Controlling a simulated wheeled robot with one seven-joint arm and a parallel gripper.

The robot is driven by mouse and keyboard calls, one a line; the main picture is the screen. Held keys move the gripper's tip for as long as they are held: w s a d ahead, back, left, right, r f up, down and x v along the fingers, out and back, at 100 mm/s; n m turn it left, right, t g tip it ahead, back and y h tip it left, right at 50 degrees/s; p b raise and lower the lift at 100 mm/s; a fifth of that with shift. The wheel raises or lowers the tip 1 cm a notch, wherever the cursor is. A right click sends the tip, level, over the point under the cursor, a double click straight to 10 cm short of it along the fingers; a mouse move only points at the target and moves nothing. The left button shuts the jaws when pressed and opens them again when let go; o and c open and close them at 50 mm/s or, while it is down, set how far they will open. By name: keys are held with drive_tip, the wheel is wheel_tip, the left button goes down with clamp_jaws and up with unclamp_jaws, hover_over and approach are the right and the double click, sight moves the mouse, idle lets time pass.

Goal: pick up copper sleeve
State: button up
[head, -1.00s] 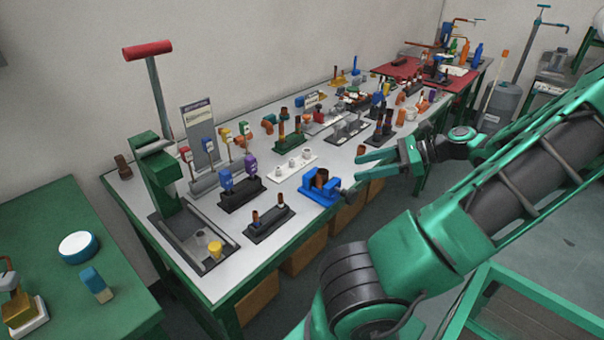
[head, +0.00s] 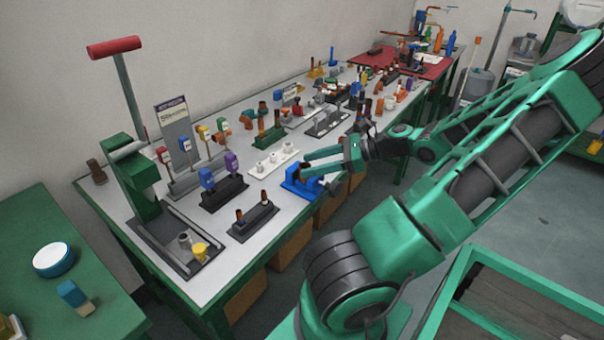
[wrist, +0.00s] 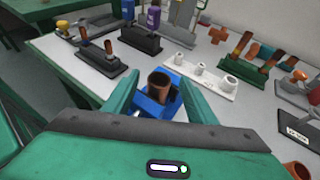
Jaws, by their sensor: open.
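A copper sleeve (wrist: 160,84), an upright brown hollow cylinder, stands in a blue vise (wrist: 146,106) in the middle of the wrist view. The blue vise (head: 296,186) also shows near the table's front edge in the head view, where my fingers largely hide the sleeve. My gripper (head: 304,164) is open over the vise. In the wrist view, one finger is left of the sleeve and the other right of it, with a gap on each side. I cannot tell whether the fingertips are at the sleeve's height.
A white block with pegs (head: 274,160) stands behind the vise. A dark block with two copper-topped pins (head: 252,221) is to its left. Several fittings crowd the table behind. A brown ring (wrist: 297,170) shows at the wrist view's lower right. Open floor lies right of the table.

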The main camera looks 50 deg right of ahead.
drive_tip(key=shift+w+a+f, duration=0.2)
drive_tip(key=shift+w+a, duration=0.05)
drive_tip(key=shift+w, duration=0.05)
drive_tip(key=c, duration=1.2)
drive_tip(key=shift+o, duration=0.2)
drive_tip(key=shift+r, duration=0.1)
